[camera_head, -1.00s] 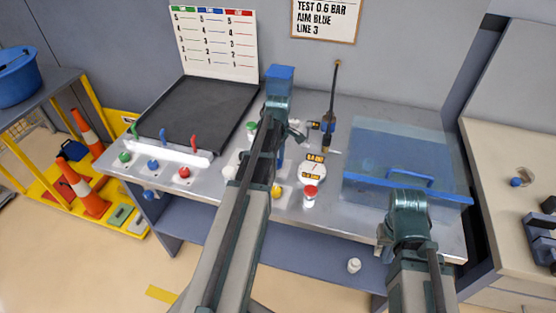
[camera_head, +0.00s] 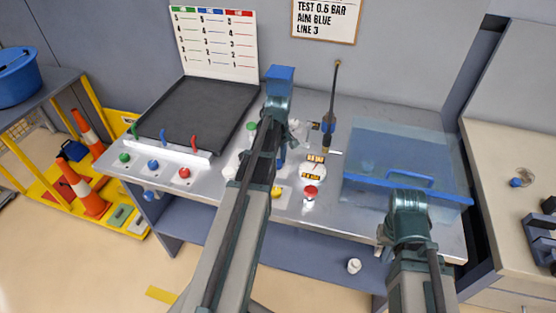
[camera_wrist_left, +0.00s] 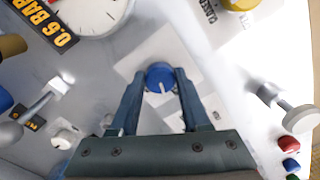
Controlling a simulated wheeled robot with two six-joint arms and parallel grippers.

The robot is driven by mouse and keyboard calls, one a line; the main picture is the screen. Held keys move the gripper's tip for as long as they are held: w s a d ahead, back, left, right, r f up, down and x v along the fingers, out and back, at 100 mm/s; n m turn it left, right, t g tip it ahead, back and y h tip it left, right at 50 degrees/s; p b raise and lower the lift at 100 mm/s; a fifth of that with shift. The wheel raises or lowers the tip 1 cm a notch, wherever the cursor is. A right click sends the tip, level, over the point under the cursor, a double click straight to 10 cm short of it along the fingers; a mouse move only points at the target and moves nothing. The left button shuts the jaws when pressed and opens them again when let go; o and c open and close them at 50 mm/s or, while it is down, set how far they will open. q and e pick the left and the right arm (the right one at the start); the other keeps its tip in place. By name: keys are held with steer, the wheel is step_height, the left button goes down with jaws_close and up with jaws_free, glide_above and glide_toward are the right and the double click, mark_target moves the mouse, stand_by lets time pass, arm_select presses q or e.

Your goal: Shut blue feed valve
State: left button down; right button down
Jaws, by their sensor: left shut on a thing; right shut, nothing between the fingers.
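The blue valve knob (camera_wrist_left: 158,76), with a white pointer line, sits on a pale plate in the left wrist view. My left gripper (camera_wrist_left: 160,84) is shut on this knob, one finger on each side. In the head view my left arm covers the knob. My right arm shows at the lower right of the head view, but its fingers cannot be seen.
A round gauge (camera_head: 316,171) with a 0.6 bar label, a red knob (camera_head: 311,191) and a yellow knob (camera_head: 277,190) are close by. A clear blue box (camera_head: 400,150) stands at right, a black tray (camera_head: 200,112) at left. A dark wand stands behind.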

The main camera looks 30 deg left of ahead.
mark_target(277, 162)
arm_select(q)
steer(key=m, duration=1.3)
steer(key=shift+s+a, duration=0.1)
steer(key=shift+a, duration=0.05)
stand_by(0.4)
steer(key=shift+c, duration=1.9)
jaws_free()
step_height(277, 162, up, 14)
steer(key=p, duration=1.4)
